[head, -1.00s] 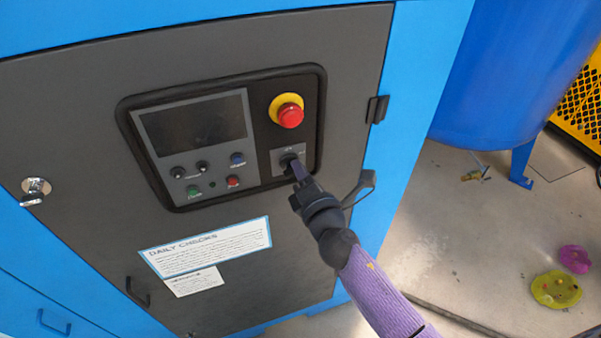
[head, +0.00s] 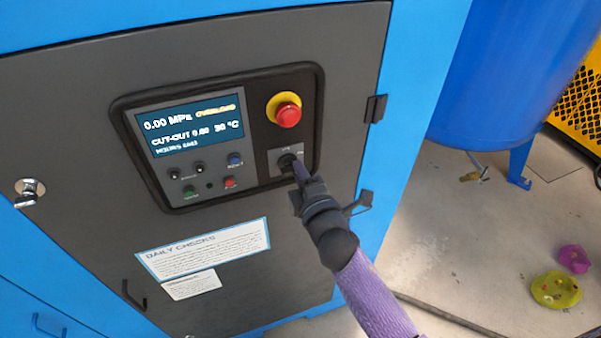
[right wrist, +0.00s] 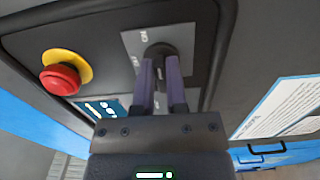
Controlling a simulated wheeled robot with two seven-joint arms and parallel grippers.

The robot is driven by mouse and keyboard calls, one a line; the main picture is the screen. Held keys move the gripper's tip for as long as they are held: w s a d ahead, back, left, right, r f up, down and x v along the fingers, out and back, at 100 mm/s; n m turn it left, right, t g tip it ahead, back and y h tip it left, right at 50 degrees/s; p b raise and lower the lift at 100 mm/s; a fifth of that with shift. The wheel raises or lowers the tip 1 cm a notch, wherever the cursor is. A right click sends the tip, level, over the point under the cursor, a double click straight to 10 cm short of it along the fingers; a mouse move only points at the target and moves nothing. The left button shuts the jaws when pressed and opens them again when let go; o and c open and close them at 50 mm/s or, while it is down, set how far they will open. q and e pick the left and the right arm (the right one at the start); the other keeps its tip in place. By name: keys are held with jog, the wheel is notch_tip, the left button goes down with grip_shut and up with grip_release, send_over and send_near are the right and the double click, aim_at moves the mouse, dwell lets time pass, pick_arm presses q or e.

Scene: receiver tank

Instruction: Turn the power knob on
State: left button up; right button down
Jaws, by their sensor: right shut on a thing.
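The power knob (head: 287,162) is a small black rotary knob on a grey plate, below the red emergency button on the control panel. My right gripper (head: 298,170) reaches it from the lower right, its fingers shut on the knob. In the right wrist view both purple fingers of the gripper (right wrist: 161,85) close around the knob (right wrist: 160,52), partly hiding it. An "ON" mark shows on the plate (right wrist: 135,45). The panel's display (head: 191,122) is lit and reads 0.00 MPa, with yellow text at its upper right. My left gripper is out of view.
A red emergency button (head: 288,114) on a yellow collar sits just above the knob. Several small buttons (head: 190,191) lie left of it. A door latch (head: 364,202) stands out near my right wrist. A blue tank (head: 500,75) stands at the right.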

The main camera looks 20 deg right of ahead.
jog(key=shift+f, duration=0.1)
jog(key=c, duration=0.7)
grip_release()
jog(key=shift+o, duration=0.2)
jog(key=s, duration=1)
jog(key=shift+d, duration=0.2)
